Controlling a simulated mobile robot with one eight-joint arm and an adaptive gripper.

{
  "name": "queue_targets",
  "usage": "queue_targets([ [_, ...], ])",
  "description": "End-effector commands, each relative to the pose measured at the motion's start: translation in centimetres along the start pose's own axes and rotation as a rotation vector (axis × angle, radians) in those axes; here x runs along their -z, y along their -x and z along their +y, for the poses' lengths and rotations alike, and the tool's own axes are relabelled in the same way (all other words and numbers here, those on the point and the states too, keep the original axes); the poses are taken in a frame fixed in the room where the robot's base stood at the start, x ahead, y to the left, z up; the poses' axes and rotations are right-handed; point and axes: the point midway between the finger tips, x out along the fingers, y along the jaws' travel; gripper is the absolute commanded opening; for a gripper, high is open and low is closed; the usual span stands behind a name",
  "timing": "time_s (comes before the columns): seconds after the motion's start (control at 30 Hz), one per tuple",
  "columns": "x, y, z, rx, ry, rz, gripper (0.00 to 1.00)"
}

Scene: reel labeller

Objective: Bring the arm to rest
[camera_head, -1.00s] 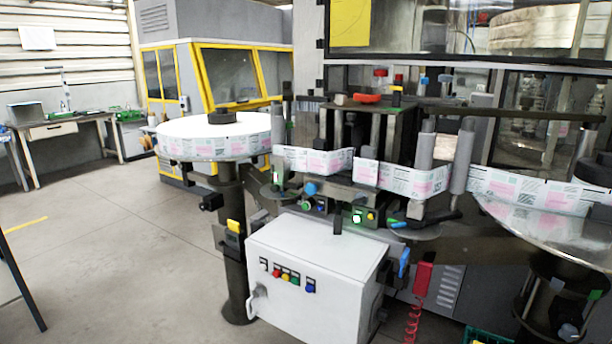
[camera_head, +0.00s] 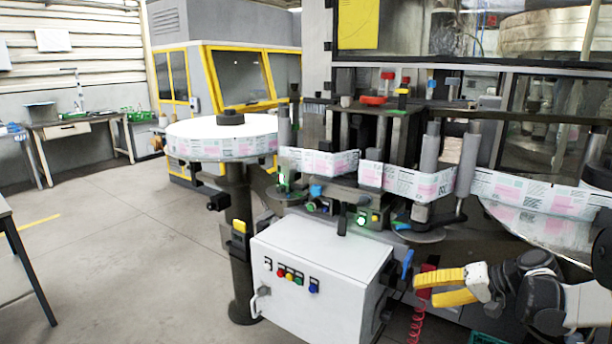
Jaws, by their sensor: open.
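My gripper (camera_head: 440,288) is at the lower right of the head view, with two yellow fingers pointing left. The fingers are parted and nothing shows between them. It is in front of the reel labeller, just right of the white control box (camera_head: 318,268). It partly covers a red holder with a coiled red cord (camera_head: 418,322). My arm comes in from the right edge. I cannot tell whether the fingers touch anything.
A label web (camera_head: 330,162) runs from the white reel (camera_head: 222,136) past rollers to the right-hand reel (camera_head: 560,225). A yellow-framed machine (camera_head: 240,78) and a workbench (camera_head: 75,128) stand behind. The floor at left (camera_head: 130,240) is clear. A table edge (camera_head: 15,225) shows at far left.

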Motion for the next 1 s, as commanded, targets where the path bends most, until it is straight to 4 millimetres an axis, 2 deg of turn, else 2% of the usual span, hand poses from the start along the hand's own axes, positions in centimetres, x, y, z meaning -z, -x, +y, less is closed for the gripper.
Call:
queue_targets([
  [0.03, -1.1, 0.0, -2.2, -0.043, 0.006, -0.014, 0.59],
  [0.2, -5.4, 0.9, -7.6, -0.216, 0.035, -0.036, 0.59],
  [0.3, -8.6, 1.7, -10.0, -0.315, 0.067, -0.037, 0.59],
  [0.43, -13.0, 3.2, -12.2, -0.432, 0.127, -0.025, 0.59],
  [0.6, -18.6, 5.3, -13.5, -0.569, 0.23, 0.014, 0.59],
  [0.73, -22.1, 6.7, -13.4, -0.648, 0.316, 0.053, 0.59],
  [0.9, -24.6, 7.8, -12.9, -0.705, 0.4, 0.096, 0.59],
  [1.0, -25.2, 8.1, -12.7, -0.719, 0.423, 0.109, 0.59],
])
